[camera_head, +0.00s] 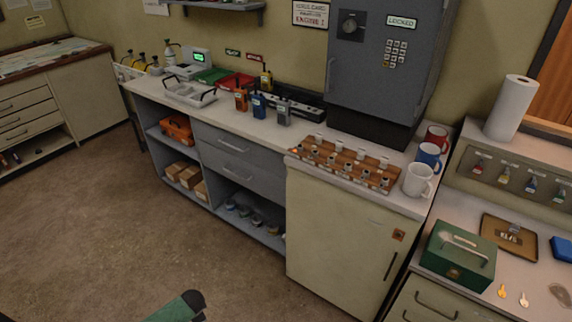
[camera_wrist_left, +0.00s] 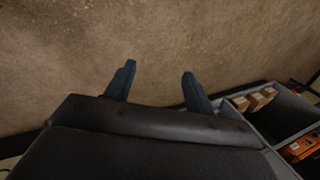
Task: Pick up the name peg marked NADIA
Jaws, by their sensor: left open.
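A wooden rack (camera_head: 318,163) with several small upright pegs (camera_head: 345,166) stands on the counter by the mugs. The markings on the pegs are too small to read, so I cannot tell which one is NADIA. In the left wrist view my left gripper (camera_wrist_left: 158,69) is open and empty, its two dark fingers apart over bare floor. It is away from the rack, which does not show in that view. My right gripper is not in view.
Red, blue and white mugs (camera_head: 418,181) stand right of the rack. A grey locked cabinet (camera_head: 370,75) rises behind it. Radios (camera_head: 259,106) stand to its left. A green cash box (camera_head: 458,256) sits on the right desk. The floor (camera_head: 100,215) before the counter is clear.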

